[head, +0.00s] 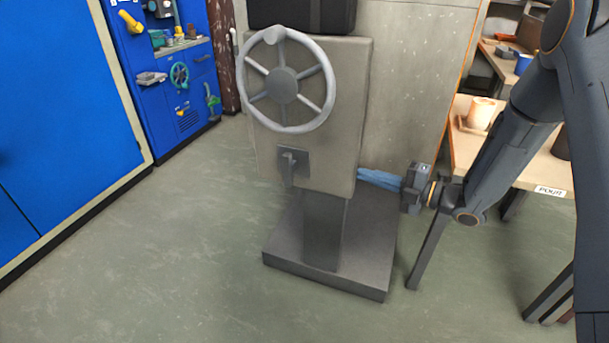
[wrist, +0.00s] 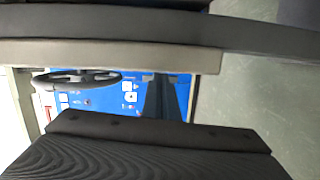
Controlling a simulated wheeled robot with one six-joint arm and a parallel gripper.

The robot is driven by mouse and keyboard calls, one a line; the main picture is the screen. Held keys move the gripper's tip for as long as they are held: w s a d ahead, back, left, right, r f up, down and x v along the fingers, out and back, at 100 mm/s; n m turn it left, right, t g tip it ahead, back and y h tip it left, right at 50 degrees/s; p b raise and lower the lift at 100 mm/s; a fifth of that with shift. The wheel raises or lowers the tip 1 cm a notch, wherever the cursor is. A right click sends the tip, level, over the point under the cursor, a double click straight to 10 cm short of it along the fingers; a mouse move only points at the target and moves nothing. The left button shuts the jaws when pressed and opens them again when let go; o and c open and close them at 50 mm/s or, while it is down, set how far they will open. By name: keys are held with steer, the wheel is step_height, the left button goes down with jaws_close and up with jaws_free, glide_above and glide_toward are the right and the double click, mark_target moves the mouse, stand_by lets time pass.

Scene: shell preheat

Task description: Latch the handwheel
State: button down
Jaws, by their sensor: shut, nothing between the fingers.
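The grey handwheel (head: 282,86), with several spokes and a knob at its top rim, is on the front of a grey box (head: 350,110). Below the wheel, a small dark plate carries a latch handle (head: 290,166) that hangs down. My gripper (head: 407,188) is at the box's right side, low down, apart from the wheel and the latch. It is shut and holds nothing. A pale blue shape (head: 380,179) lies between it and the box edge; I cannot tell whether it belongs to the gripper.
The box stands on a pedestal with a wide base plate (head: 325,272). A table (head: 545,168) with a cream cup (head: 481,112) is at the right. Blue cabinets (head: 60,100) stand at the left. The floor in front and to the left is clear.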

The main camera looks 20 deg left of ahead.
mark_target(291, 160)
steer(key=s+a+n+g, duration=0.1)
steer(key=s+a+r+n+g+y, duration=0.1)
steer(key=s+a+n+g, duration=0.1)
steer(key=shift+a+r+b, duration=0.1)
steer(key=shift+a+b, duration=0.2)
steer(key=shift+a, duration=0.1)
steer(key=a, duration=0.9)
steer(key=w+a, duration=0.1)
steer(key=a, duration=0.3)
steer(key=shift+w+a+b, duration=0.1)
steer(key=shift+a+b, duration=0.25)
steer(key=shift+a, duration=0.05)
steer(key=shift+a+r+h+p, duration=0.2)
steer(key=shift+r+h+p, duration=0.3)
steer(key=shift+p, duration=0.4)
steer(key=shift+a+r, duration=0.1)
steer(key=shift+a, duration=0.2)
steer(key=shift+d, duration=0.1)
